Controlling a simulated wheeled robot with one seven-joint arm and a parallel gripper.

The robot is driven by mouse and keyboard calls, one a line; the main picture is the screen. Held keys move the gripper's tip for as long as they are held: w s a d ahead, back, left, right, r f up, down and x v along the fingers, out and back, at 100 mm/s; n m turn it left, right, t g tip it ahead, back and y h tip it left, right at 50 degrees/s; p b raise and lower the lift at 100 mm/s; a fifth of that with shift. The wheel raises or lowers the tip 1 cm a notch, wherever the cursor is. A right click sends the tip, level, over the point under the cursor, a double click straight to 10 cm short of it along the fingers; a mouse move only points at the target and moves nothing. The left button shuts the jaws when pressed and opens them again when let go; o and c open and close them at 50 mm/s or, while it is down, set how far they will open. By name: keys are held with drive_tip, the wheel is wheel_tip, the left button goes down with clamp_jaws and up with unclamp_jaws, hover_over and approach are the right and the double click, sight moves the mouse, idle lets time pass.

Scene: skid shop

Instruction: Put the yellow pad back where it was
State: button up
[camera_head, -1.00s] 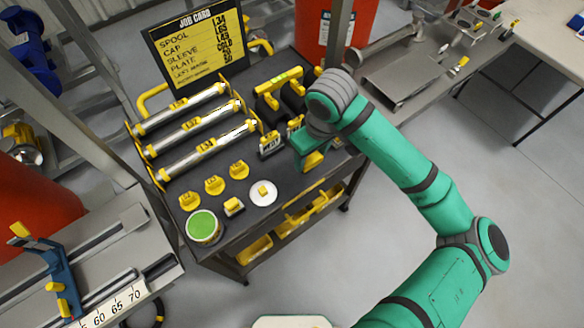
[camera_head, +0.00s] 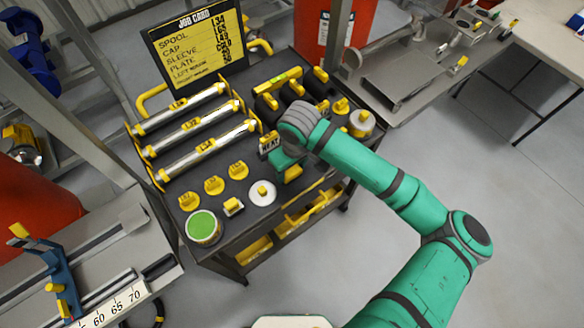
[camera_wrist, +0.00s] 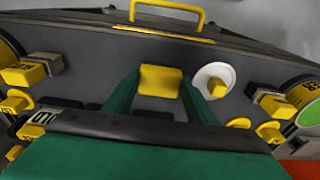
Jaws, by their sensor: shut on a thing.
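The yellow pad (camera_wrist: 160,80) is between the two green fingers of my gripper (camera_wrist: 160,92) in the wrist view. In the head view the pad (camera_head: 293,174) shows partly below my gripper (camera_head: 286,166), which hides the rest. My gripper is shut on the pad over the front right part of the dark cart top (camera_head: 230,170). I cannot tell whether the pad touches the cart top. A white disc with a yellow knob (camera_head: 263,192) is just left of my gripper; in the wrist view the disc (camera_wrist: 205,72) is right of it.
Three silver rollers (camera_head: 190,127) lie in a yellow-ended rack behind. Yellow tagged caps (camera_head: 214,186) and a green-topped can (camera_head: 203,227) are left. A small labelled block (camera_head: 268,145) stands close behind my gripper.

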drive_tip(key=o, duration=1)
drive_tip(key=shift+f, duration=0.1)
drive_tip(key=shift+o, duration=0.2)
